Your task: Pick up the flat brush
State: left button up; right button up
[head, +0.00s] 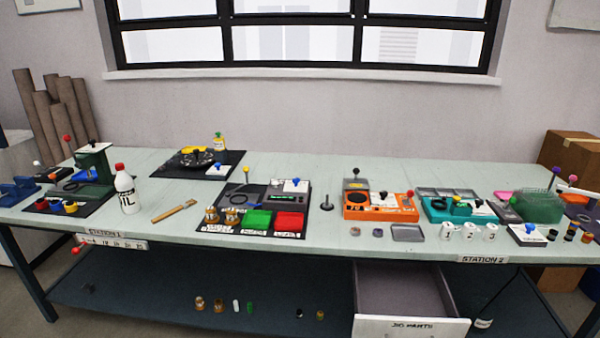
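A flat brush (174,211) with a light wooden handle lies on the pale green bench top (335,160). It lies at a slant, between the white bottle with a red cap (126,190) on its left and the dark mat with green and red trays on its right. Nothing covers it. Neither of my grippers shows in the head view.
Green (257,220) and red (290,221) trays sit right of the brush. An orange device (379,206) and a teal device (455,208) stand farther right. A drawer (411,327) stands open below the bench's front edge. The bench around the brush is mostly clear.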

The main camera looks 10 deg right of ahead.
aim_at(190, 201)
jog(key=z, duration=1.15)
jog(key=u, duration=1.7)
jog(key=z, duration=0.3)
jog(key=i+j+z, duration=0.3)
jog(key=z, duration=0.15)
jog(key=i+j+z, duration=0.35)
jog(key=z, duration=0.15)
